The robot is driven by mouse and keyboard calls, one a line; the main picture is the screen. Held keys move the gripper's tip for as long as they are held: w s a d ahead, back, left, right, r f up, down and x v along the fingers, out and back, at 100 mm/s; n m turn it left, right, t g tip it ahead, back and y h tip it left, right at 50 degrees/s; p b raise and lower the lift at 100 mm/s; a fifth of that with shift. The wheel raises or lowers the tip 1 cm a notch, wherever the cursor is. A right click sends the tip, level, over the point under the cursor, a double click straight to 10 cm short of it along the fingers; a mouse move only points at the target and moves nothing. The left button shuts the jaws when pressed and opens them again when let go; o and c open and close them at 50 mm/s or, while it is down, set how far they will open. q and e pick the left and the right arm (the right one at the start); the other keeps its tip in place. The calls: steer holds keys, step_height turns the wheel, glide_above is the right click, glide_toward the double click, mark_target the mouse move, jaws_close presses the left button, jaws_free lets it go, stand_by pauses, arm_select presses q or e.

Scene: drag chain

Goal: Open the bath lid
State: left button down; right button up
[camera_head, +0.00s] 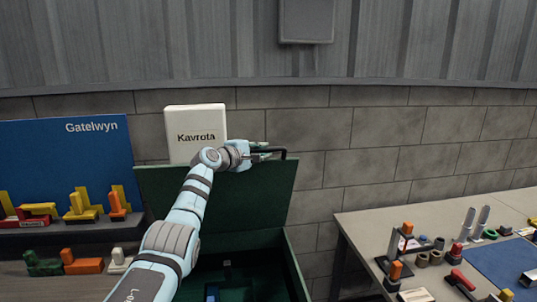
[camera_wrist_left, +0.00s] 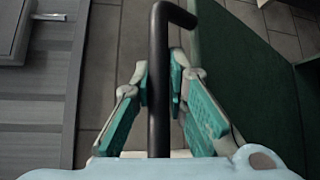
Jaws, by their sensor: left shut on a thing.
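The bath is a dark green box whose rim (camera_head: 293,265) shows low in the middle of the head view. Its green lid (camera_head: 255,203) stands raised, nearly upright, at the back. A black bar handle (camera_head: 283,151) sits at the lid's top edge; it also shows in the left wrist view (camera_wrist_left: 158,60). My left gripper (camera_head: 262,151) is shut on this handle, with the teal fingers (camera_wrist_left: 160,90) on both sides of the bar. The lid's green face (camera_wrist_left: 240,60) is to the right in the wrist view. My right gripper is not in view.
A white Kavrota box (camera_head: 196,125) stands behind the lid. A blue Gatelwyn panel (camera_head: 60,150) and coloured parts are on the left. A grey table (camera_head: 362,225) with several tools stands on the right. A brick wall (camera_head: 365,125) is behind.

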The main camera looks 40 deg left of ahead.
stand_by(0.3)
arm_select(q)
steer(key=c, duration=1.6)
jaws_free()
steer(key=shift+o, duration=0.2)
steer(key=shift+s+a, duration=0.1)
steer(key=shift+s, duration=0.4)
steer(key=s+r, duration=0.1)
steer(key=s, duration=1)
steer(key=shift+r, duration=0.4)
steer(key=shift+w, duration=0.15)
